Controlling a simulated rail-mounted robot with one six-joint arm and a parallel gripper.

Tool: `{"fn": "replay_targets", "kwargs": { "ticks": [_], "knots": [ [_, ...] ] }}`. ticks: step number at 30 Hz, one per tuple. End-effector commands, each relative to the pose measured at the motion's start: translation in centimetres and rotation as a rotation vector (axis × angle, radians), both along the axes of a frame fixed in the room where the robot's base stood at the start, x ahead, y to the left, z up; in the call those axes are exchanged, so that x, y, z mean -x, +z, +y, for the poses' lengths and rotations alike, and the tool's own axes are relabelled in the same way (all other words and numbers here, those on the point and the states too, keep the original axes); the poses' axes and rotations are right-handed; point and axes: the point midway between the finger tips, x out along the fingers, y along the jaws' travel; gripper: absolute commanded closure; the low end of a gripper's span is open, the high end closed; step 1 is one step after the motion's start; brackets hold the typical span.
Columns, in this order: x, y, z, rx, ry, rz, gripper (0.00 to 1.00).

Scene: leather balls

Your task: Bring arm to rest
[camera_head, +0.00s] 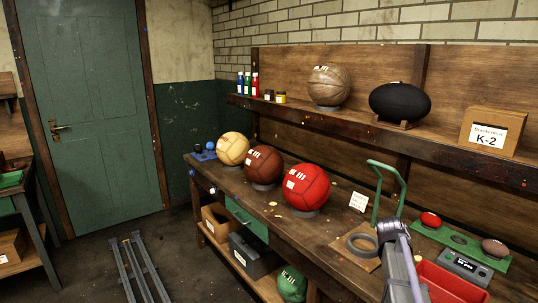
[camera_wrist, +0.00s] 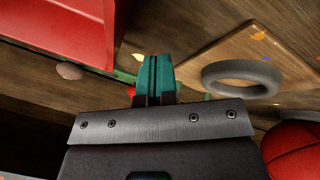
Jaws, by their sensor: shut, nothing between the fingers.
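My gripper (camera_wrist: 158,62) shows in the wrist view with its two teal fingers pressed together and nothing between them. It hangs over the workbench, between a red bin (camera_wrist: 55,30) on the left and a grey ring (camera_wrist: 243,80) on a wooden board on the right. It looks apart from both. In the head view my grey arm stands at the lower right, in front of the bench, and I cannot make out the fingers there.
Red (camera_head: 308,187), brown (camera_head: 264,165) and yellow (camera_head: 233,149) balls sit in a row on the bench (camera_head: 325,235). A green frame (camera_head: 386,190), red bin (camera_head: 452,284) and scale (camera_head: 465,266) crowd the right side. A shelf (camera_head: 360,128) runs behind. Floor is clear near the door.

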Motion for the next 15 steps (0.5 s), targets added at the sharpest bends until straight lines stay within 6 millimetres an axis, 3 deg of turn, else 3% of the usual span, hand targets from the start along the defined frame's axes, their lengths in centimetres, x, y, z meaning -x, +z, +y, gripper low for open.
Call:
{"fn": "replay_targets", "kwargs": {
  "ticks": [1, 6, 9, 12, 15],
  "knots": [
    [2.6, -0.3, 3.3, -0.037, 0.029, 0.021, 1.0],
    [12.9, -1.5, 15.6, -0.223, 0.164, 0.143, 1.0],
    [18.4, -1.8, 20.6, -0.313, 0.241, 0.215, 1.0],
    [21.8, -1.9, 23.5, -0.37, 0.291, 0.263, 1.0],
    [23.0, -1.9, 24.5, -0.394, 0.312, 0.285, 1.0]
  ]
}}
